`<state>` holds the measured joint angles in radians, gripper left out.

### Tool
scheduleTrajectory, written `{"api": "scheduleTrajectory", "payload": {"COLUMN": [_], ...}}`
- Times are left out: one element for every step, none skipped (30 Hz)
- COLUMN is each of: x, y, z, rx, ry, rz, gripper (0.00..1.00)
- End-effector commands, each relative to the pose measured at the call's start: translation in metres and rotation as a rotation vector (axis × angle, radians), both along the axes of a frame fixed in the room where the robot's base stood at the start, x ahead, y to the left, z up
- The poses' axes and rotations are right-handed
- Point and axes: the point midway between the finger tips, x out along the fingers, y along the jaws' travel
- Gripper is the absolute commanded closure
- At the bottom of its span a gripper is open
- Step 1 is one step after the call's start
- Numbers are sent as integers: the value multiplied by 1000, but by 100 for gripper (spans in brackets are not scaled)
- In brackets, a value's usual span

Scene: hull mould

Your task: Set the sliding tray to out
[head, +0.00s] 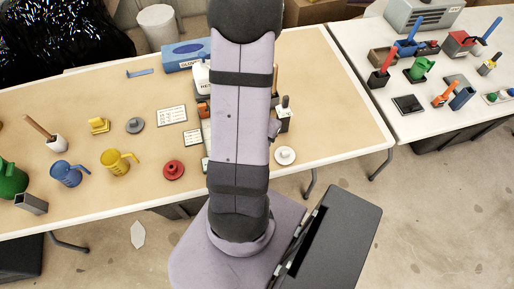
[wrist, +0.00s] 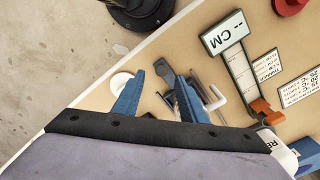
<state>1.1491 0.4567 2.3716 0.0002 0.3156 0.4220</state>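I cannot single out the sliding tray with certainty in either view. In the wrist view, my gripper (wrist: 160,77) has its two blue fingers spread apart over the table. A small dark grey and white item (wrist: 204,92) with thin upright parts lies by the right finger and is partly covered by it. A similar grey and white item (head: 284,114) shows just right of my arm in the head view. I cannot tell whether a finger touches it. In the head view, my arm hides my gripper and the middle of the table.
A white round lid (head: 285,155) lies near the table's front edge. A red round object (head: 173,169) and yellow jug (head: 116,162) stand left. The table's right end is bare.

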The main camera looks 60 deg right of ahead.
Motion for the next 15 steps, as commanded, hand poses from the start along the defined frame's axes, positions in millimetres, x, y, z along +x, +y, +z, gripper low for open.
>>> {"api": "scheduleTrajectory", "payload": {"x": [0, 0, 0, 0, 0, 0, 0, 0, -1, 0, -1, 0, 0, 0, 0], "y": [0, 0, 0, 0, 0, 1, 1, 1, 1, 1, 1, 1, 1, 1, 1], "z": [4, 6, 8, 9, 10, 11, 12, 12, 12, 12, 12, 12, 12, 12, 12], "rx": [-1, -1, -1, -1, 0, 1, 1, 2, 2, 2, 2, 2, 2, 2, 2], "ry": [-1, 0, 0, 0, 0, 0, 1, 1, 1, 1, 1, 1, 1, 1, 1], "rz": [0, 0, 0, 0, 0, 0, 0, 0, 0, 0, 0, 0, 0, 0, 0], "gripper": [61, 61, 61, 61, 61, 61, 61, 61, 61, 61, 61, 61, 61, 61, 61]}}
